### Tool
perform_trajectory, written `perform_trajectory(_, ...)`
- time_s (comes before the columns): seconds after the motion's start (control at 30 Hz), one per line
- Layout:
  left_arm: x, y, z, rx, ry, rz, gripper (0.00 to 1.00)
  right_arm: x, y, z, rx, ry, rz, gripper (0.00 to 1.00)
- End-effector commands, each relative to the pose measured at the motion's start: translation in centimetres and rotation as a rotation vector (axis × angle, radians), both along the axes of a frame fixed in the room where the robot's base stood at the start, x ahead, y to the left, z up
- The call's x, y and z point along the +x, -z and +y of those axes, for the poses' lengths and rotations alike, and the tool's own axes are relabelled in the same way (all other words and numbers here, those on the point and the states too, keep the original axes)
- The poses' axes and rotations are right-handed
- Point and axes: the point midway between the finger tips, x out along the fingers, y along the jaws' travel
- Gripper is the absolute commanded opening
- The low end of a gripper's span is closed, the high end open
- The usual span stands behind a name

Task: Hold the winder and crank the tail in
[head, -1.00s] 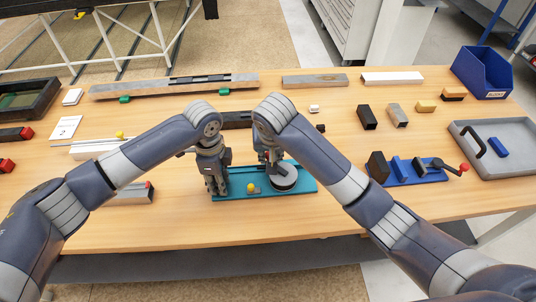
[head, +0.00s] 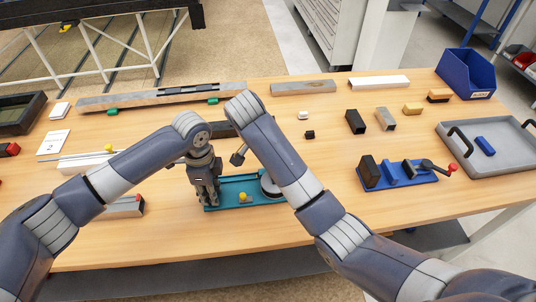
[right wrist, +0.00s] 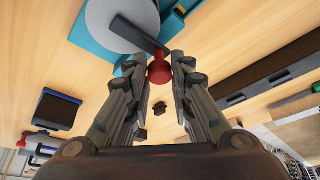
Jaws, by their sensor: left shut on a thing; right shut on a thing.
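The winder is a teal base (head: 229,191) with a pale round drum (head: 267,186) at its right end and a yellow knob (head: 242,198) near its front edge. My left gripper (head: 210,201) is shut on the base's left end. My right gripper (right wrist: 158,75) is shut on the red crank knob (right wrist: 159,71), at the end of the dark crank arm (right wrist: 138,34) over the drum (right wrist: 110,22). In the head view my right arm hides the right fingertips, the knob and part of the drum.
A blue fixture (head: 396,178) with a red-tipped lever stands to the right, beside a grey tray (head: 462,160). A small dark block (head: 310,134) and a black block (head: 355,121) lie behind. Long grey rails (head: 150,98) lie along the back. The front table strip is clear.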

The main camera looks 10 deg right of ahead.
Motion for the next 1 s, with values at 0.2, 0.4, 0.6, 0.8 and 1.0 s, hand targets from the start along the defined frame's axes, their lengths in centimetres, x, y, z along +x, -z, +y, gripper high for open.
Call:
perform_trajectory(0.2, -0.06, 0.19, 0.24, 0.006, -0.004, 0.003, 0.0, -0.04, 0.08, -0.39, -0.006, 0.035, 0.004, 0.0)
perform_trajectory(0.4, -0.04, 0.21, 0.27, 0.006, -0.004, 0.003, 0.0, -0.05, 0.09, -0.41, -0.006, 0.039, 0.004, 0.0)
perform_trajectory(0.6, -0.04, 0.22, 0.3, 0.007, -0.005, 0.003, 0.0, -0.05, 0.11, -0.42, -0.006, 0.038, 0.004, 0.26)
perform_trajectory(0.8, -0.05, 0.23, 0.29, 0.007, -0.004, 0.003, 0.0, -0.03, 0.09, -0.33, -0.005, 0.036, 0.003, 0.4)
perform_trajectory(1.0, -0.06, 0.22, 0.24, 0.007, -0.003, 0.003, 0.0, -0.03, 0.06, -0.24, -0.002, 0.034, 0.002, 0.4)
